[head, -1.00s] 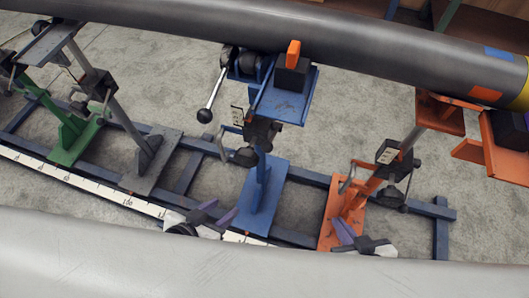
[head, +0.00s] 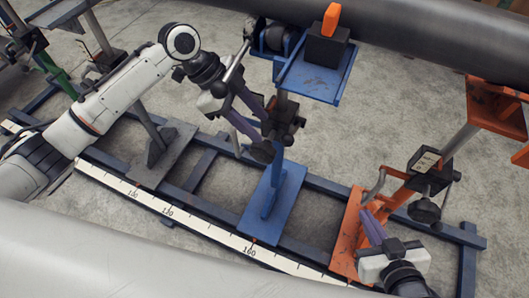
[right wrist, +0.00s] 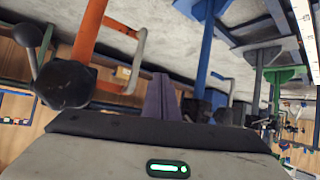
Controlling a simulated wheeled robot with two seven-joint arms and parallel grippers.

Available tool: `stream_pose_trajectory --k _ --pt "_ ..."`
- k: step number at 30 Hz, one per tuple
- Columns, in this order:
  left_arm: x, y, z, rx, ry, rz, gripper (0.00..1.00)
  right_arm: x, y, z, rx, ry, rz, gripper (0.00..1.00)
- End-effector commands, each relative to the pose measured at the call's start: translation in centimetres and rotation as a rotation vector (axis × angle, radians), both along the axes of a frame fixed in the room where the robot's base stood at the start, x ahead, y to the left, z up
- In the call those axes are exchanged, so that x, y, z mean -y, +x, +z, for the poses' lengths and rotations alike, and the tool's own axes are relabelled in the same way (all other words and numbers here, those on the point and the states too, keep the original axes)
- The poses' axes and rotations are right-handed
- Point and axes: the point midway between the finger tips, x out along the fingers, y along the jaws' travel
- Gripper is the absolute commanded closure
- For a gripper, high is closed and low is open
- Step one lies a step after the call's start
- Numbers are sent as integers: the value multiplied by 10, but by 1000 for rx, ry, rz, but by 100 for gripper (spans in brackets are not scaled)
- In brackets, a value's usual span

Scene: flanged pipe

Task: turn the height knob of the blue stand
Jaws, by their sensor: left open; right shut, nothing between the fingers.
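My right gripper (head: 374,226) is shut and empty beside the orange stand's base. Its purple fingers (right wrist: 160,97) also show in the right wrist view, with the blue stand (right wrist: 206,48) beyond.
The orange stand (head: 352,235) is right of the blue one, with its own black knob (head: 427,210). A grey stand (head: 160,155) is at left. The large grey pipe (head: 430,38) crosses above, and a pale pipe (head: 200,255) spans the foreground. A white ruler (head: 205,228) lies along the frame.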

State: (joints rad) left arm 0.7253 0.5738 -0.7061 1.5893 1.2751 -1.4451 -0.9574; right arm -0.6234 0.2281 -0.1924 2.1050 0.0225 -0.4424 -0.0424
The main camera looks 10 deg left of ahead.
Motion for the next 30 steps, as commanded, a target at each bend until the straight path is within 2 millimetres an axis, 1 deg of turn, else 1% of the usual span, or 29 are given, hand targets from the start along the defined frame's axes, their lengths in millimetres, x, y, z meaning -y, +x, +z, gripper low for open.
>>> stream_pose_trajectory --k 1,3,6,8,11,18,22,25,30 --pt "-1 -1 -3 -6 39 -48 59 -7 -16 -23 -55 39 -20 100" --pt "-1 -8 -2 -26 88 -108 59 -17 -35 -42 -126 87 -44 100" --pt "-4 -14 -1 -46 137 -159 59 -25 -52 -56 -188 130 -68 100" --pt "-5 -16 -2 -54 152 -176 59 -27 -57 -60 -208 143 -76 100" --pt "-2 -19 -9 -61 162 -186 59 -29 -61 -64 -219 154 -81 100" --pt "12 -22 -45 -64 164 -186 59 -30 -60 -67 -211 166 -84 100" --pt "18 -23 -60 -62 163 -185 59 -31 -60 -68 -208 170 -86 100" --pt "21 -23 -67 -62 164 -184 59 -31 -60 -68 -207 174 -87 100" --pt "22 -23 -70 -61 165 -183 59 -31 -60 -68 -205 175 -87 100"
